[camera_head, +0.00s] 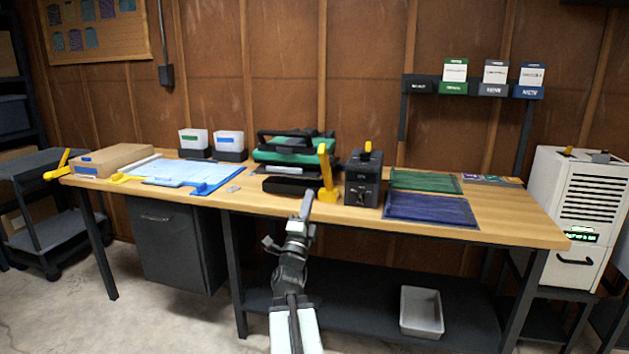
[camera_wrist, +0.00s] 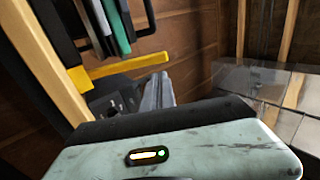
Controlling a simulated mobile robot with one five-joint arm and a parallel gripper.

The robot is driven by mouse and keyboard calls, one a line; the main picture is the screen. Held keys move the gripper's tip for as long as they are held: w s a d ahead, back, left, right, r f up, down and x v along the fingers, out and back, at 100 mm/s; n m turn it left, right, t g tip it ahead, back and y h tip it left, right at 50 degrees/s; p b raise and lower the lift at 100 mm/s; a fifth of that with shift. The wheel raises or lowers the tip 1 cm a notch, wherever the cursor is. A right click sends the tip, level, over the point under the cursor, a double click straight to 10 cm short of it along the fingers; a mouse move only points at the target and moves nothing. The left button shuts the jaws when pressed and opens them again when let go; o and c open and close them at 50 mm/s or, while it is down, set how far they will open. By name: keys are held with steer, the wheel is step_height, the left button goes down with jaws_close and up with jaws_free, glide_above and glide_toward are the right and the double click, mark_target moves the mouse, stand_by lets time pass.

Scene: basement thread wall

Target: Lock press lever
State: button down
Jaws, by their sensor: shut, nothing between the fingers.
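The yellow press lever (camera_head: 325,168) stands upright at the front of the bench, on the right end of the black press base (camera_head: 285,186). The press with its green and black upper part (camera_head: 292,148) sits behind it. In the wrist view, which is turned sideways, the lever (camera_wrist: 125,65) shows as a long yellow bar. My gripper (camera_head: 307,197) is shut and empty at the bench's front edge, just left of and below the lever. A small gap seems to lie between them, but contact is hard to judge. My gripper (camera_wrist: 160,88) also shows in the wrist view.
A black box (camera_head: 362,178) with a yellow knob stands close right of the lever. Green (camera_head: 425,181) and blue (camera_head: 430,208) mats lie further right. A blue-edged board (camera_head: 175,170) and a cardboard box (camera_head: 112,158) lie left. A grey tub (camera_head: 421,312) sits below.

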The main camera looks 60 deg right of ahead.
mark_target(320, 156)
steer(key=p+x, duration=0.6)
steer(key=x, duration=0.6)
steer(key=shift+r, duration=0.1)
steer(key=shift+w+d+r+p, duration=0.1)
steer(key=shift+d+r+p, duration=0.1)
steer(key=shift+d+p, duration=0.25)
